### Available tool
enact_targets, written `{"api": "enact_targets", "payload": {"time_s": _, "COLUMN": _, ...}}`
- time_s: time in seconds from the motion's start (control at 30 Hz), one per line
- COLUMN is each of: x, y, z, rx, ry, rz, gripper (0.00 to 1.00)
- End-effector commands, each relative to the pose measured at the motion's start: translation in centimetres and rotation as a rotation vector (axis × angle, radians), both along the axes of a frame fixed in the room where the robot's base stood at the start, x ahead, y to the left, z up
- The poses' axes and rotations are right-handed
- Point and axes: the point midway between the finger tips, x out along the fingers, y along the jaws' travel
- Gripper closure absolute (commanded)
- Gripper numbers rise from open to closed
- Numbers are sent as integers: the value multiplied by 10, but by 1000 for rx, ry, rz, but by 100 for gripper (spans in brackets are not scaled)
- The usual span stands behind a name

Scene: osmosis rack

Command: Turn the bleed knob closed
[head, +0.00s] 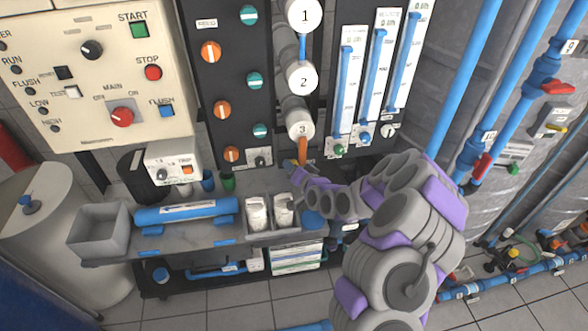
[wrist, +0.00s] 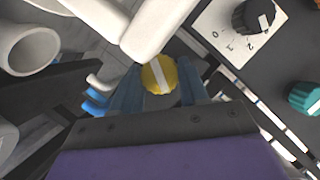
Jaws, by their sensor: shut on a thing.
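A round yellow knob (wrist: 158,74) with a white line across its face sits between the fingers in the wrist view; I take it for the bleed knob. Its line runs slantwise, from upper left to lower right. My gripper (wrist: 160,84) is shut on this knob, one blue finger on each side. In the head view my gripper (head: 296,168) reaches to the panel's lower part, just under an orange pipe piece (head: 302,148). The knob cannot be made out clearly there.
A black numbered dial (wrist: 254,17) and a teal knob (wrist: 306,97) are close by on the right in the wrist view. White pipes (wrist: 150,30) pass just above the fingers. A bench with a grey bin (head: 100,230) and a blue cylinder (head: 186,212) stands below the panel.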

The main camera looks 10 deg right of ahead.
Motion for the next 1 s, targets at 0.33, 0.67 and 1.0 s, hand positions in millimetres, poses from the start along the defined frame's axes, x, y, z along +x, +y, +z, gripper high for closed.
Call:
{"api": "enact_targets", "payload": {"time_s": 0.33, "x": -2, "y": 0, "z": -4, "rx": 1, "ry": 10, "rz": 1, "gripper": 50}}
{"api": "enact_targets", "payload": {"time_s": 0.67, "x": -1, "y": 0, "z": -1, "rx": 0, "ry": 3, "rz": 0, "gripper": 31}}
{"api": "enact_targets", "payload": {"time_s": 1.0, "x": -15, "y": -5, "z": 6, "rx": 2, "ry": 1, "rz": -3, "gripper": 31}}
